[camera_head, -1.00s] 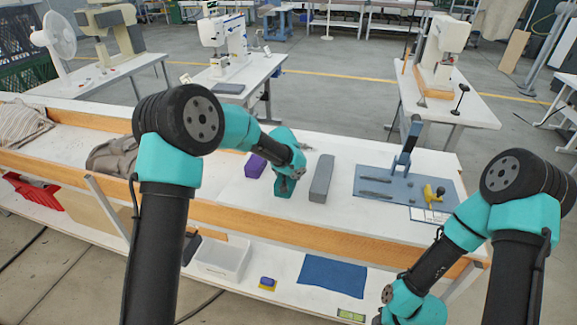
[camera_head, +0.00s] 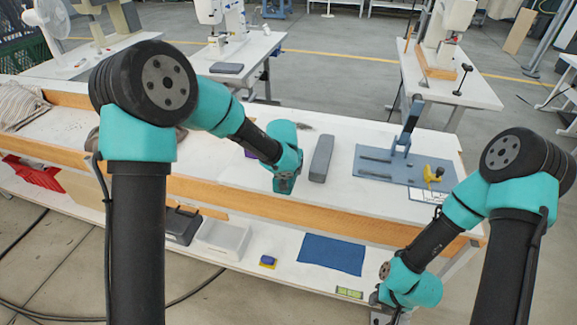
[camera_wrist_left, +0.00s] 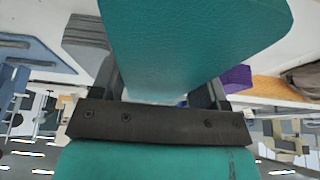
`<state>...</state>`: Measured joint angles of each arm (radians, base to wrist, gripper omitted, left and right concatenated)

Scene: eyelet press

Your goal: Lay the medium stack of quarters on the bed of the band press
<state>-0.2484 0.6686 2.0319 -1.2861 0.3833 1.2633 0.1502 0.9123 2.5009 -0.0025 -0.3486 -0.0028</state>
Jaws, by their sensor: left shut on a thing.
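My left gripper (camera_head: 286,174) is shut on a teal stack of quarters (camera_head: 284,187), towards the front of the white table. The stack fills the top of the left wrist view (camera_wrist_left: 195,45), between the two fingers. Whether it hangs clear of the table is hard to tell. A longer grey stack (camera_head: 321,158) lies just to its right. A purple stack (camera_wrist_left: 236,78) lies on its other side, mostly hidden by my arm in the head view. The blue press (camera_head: 404,135), with its flat blue bed (camera_head: 385,176), stands farther right. My right gripper (camera_head: 384,316) is low at the bottom edge, its jaws unclear.
A yellow-handled thing (camera_head: 433,174) sits at the bed's right end, with dark strips lying on the bed. The table between the grey stack and the bed is clear. A wooden strip (camera_head: 330,212) runs along the front edge. A blue mat (camera_head: 333,253) lies on the lower shelf.

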